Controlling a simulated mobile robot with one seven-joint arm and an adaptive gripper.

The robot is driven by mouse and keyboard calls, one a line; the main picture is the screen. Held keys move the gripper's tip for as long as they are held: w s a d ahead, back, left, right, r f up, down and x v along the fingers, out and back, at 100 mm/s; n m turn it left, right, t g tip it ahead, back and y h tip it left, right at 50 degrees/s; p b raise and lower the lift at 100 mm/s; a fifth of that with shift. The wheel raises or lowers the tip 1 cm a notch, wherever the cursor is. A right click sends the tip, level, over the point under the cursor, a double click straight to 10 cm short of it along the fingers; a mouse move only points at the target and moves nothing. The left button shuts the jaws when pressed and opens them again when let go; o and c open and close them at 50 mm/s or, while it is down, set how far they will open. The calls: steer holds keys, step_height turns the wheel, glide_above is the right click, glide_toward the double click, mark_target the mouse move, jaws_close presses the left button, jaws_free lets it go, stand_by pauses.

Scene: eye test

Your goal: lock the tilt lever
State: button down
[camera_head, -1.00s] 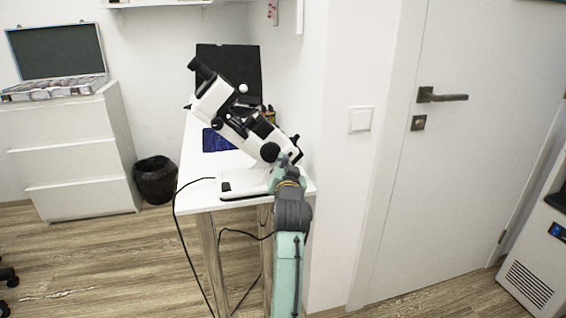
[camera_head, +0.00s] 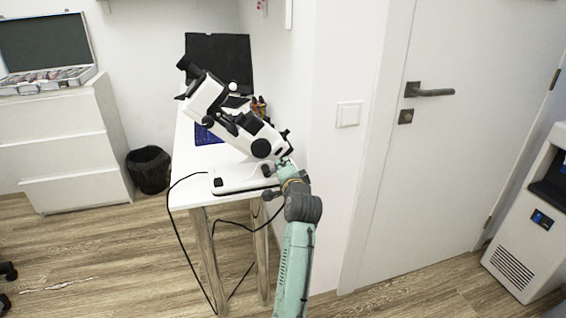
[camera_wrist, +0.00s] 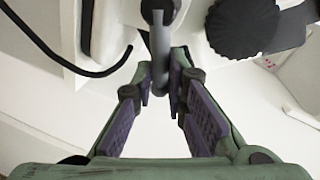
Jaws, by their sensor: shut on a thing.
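A white and black microscope (camera_head: 225,112) stands tilted on the near end of a white table. A grey lever (camera_wrist: 160,40) hangs down in the wrist view and runs in between my fingertips. I take it to be the tilt lever. My gripper (camera_wrist: 160,80) is shut on its lower end, with the purple finger pads at either side. In the head view my gripper (camera_head: 273,182) is at the microscope's lower right, small and partly hidden by my own wrist. The lever cannot be made out there.
A large black knob (camera_wrist: 242,24) sits close to the right of the lever. A black cable (camera_head: 180,235) hangs from the white table (camera_head: 188,178). A wall (camera_head: 325,170) rises close on the right, with a door (camera_head: 440,170) beyond. Open floor lies left, near a black bin (camera_head: 148,172).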

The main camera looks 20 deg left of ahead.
steer(key=shift+f+m, duration=0.2)
steer(key=shift+m, duration=0.2)
stand_by(0.3)
steer(key=c, duration=1.6)
jaws_free()
steer(key=shift+d, duration=0.1)
steer(key=v, duration=1.2)
steer(key=shift+w+d+f, duration=0.1)
